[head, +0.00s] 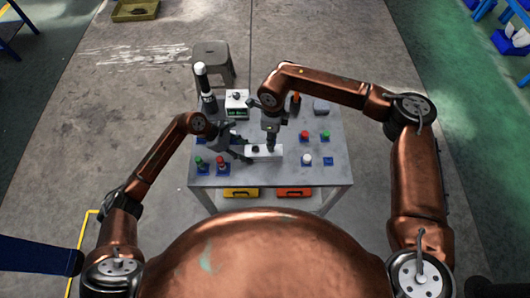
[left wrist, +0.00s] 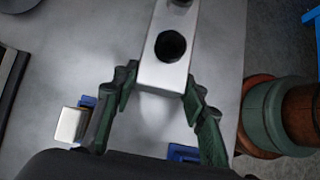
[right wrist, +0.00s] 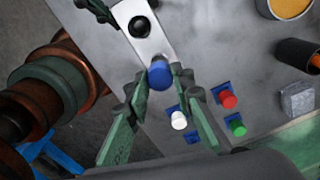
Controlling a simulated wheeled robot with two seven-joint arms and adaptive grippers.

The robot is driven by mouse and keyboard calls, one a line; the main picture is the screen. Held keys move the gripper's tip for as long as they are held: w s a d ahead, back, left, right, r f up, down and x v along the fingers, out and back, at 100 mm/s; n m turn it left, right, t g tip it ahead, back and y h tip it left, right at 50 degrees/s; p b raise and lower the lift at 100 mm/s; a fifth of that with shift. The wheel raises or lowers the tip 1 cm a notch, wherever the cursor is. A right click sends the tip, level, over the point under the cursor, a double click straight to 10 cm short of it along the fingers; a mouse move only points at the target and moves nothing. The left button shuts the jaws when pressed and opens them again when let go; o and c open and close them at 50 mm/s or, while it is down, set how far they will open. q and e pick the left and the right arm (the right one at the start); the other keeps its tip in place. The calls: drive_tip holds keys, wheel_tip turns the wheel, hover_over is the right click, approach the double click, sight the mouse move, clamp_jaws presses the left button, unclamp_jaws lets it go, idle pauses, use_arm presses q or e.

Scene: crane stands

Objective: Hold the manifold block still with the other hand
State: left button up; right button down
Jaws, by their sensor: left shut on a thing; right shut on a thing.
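The manifold block (head: 263,152) is a pale metal bar with dark round holes in its top, lying near the middle of the grey table. My left gripper (head: 245,151) is shut on the block's left end, with one green finger on each side of it in the left wrist view (left wrist: 160,92). My right gripper (head: 272,143) is above the block's right end. In the right wrist view its fingertips (right wrist: 161,82) are closed around a blue round plug (right wrist: 159,74) at that end. Whether the plug is seated in a hole is hidden.
Coloured pegs on blue bases stand at the table's left front, among them a red one (head: 220,160), and at the right, among them a white one (head: 306,159). A small scale (head: 237,103), a black cylinder (head: 209,103) and a grey cube (head: 321,106) stand farther back.

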drive_tip(key=shift+r, duration=0.55)
use_arm(q)
drive_tip(key=o, duration=1.5)
drive_tip(key=v, duration=1.2)
drive_tip(key=shift+f, duration=0.15)
use_arm(e)
drive_tip(key=shift+s, duration=0.1)
